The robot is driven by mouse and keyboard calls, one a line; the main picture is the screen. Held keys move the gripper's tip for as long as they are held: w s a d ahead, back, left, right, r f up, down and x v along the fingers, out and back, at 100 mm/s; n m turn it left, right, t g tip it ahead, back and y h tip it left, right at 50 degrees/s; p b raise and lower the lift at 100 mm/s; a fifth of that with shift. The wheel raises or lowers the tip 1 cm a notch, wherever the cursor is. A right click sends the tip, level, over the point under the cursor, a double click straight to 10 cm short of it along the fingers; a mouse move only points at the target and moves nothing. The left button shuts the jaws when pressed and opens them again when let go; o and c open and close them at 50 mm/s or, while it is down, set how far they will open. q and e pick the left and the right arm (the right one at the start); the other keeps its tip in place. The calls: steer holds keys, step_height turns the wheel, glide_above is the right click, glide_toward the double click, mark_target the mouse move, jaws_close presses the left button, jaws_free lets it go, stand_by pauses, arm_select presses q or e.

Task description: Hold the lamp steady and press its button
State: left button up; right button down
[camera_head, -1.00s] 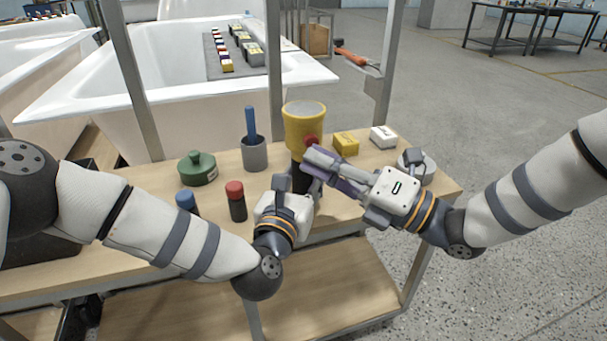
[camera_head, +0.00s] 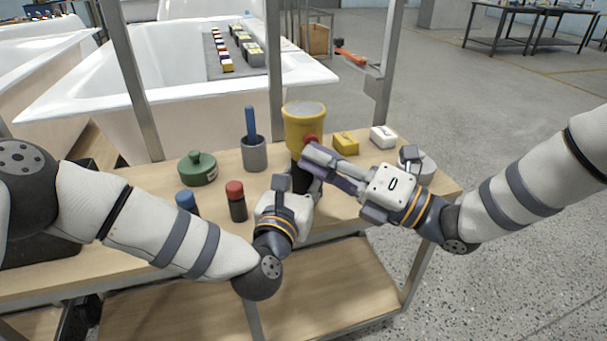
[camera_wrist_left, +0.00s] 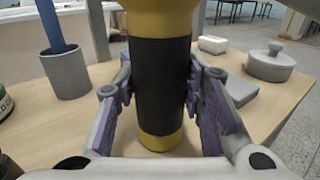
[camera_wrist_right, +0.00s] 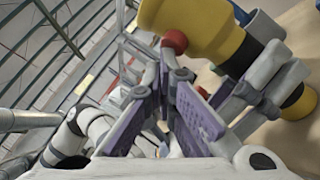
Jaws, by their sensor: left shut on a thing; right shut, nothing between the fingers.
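The lamp (camera_head: 304,127) stands upright on the wooden table, with a yellow head, a black grip and a yellow foot. Its black grip (camera_wrist_left: 161,85) fills the left wrist view between the purple finger pads. My left gripper (camera_wrist_left: 160,105) is shut on the lamp's grip. The red button (camera_head: 311,141) sits on the side of the lamp's head. It also shows in the right wrist view (camera_wrist_right: 175,41). My right gripper (camera_head: 309,156) is shut and empty, with its tips close beside the button. I cannot tell whether they touch it.
A grey cup with a blue rod (camera_head: 254,153), a green pot (camera_head: 197,168), and red-topped (camera_head: 236,203) and blue-topped (camera_head: 187,202) cylinders stand left of the lamp. A yellow block (camera_head: 346,144), a white block (camera_head: 384,136) and a grey lidded pot (camera_head: 425,168) stand right.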

stand_by(0.4)
steer(key=shift+s+d, duration=0.15)
steer(key=shift+s, duration=0.25)
steer(key=s+d, duration=0.2)
steer(key=s, duration=0.3)
steer(key=shift+s, duration=0.4)
arm_select(q)
steer(key=o, duration=1.4)
steer(key=shift+c, duration=0.2)
